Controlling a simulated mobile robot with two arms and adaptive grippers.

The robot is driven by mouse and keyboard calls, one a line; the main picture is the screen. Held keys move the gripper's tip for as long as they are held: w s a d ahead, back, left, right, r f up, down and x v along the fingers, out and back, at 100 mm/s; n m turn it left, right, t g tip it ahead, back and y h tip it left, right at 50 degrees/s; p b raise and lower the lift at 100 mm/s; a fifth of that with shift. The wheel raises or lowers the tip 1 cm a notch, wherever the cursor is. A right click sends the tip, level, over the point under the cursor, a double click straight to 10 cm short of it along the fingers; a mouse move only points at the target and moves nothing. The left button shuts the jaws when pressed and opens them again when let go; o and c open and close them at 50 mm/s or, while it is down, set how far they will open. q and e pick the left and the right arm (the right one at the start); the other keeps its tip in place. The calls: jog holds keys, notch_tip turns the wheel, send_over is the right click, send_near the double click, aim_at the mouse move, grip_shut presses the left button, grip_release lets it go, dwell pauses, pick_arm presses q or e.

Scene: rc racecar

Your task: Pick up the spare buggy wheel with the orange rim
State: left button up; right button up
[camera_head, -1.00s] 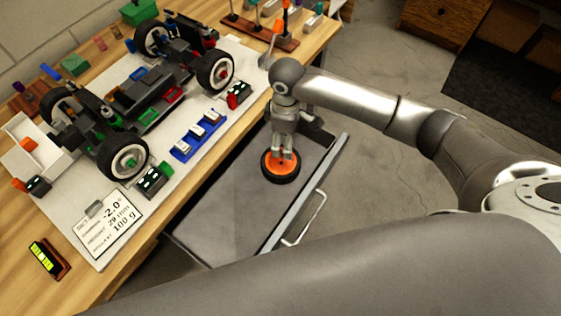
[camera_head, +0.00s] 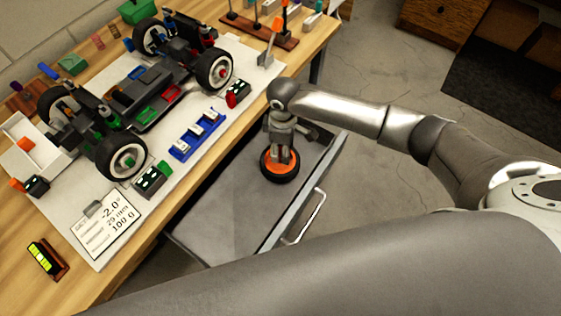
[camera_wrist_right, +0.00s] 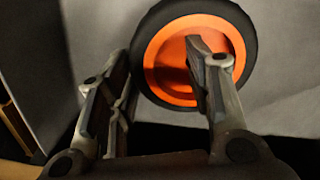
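The spare wheel (camera_head: 281,170), a black tyre with an orange rim, lies flat in the open grey drawer (camera_head: 215,215). My right gripper (camera_head: 281,157) points down over it in the head view, hiding part of the rim. In the right wrist view, the gripper (camera_wrist_right: 158,70) has its fingers apart. One finger is over the orange rim of the wheel (camera_wrist_right: 165,75); the other is just outside the tyre's left edge. The tyre wall is between them. I cannot tell whether either finger touches the wheel. My left gripper is not in view.
The drawer's right wall (camera_head: 310,190) and its metal handle (camera_head: 311,220) are close to the wheel. The wooden bench (camera_head: 165,215) is at the left, bearing a buggy chassis (camera_head: 150,95) with wheels, a blue tray (camera_head: 197,136) and a white card (camera_head: 103,228). The drawer's front floor is clear.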

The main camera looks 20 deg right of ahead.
jog(key=shift+d, duration=0.1)
jog(key=c, duration=0.6)
jog(key=shift+f, duration=0.1)
jog(key=shift+s, duration=0.15)
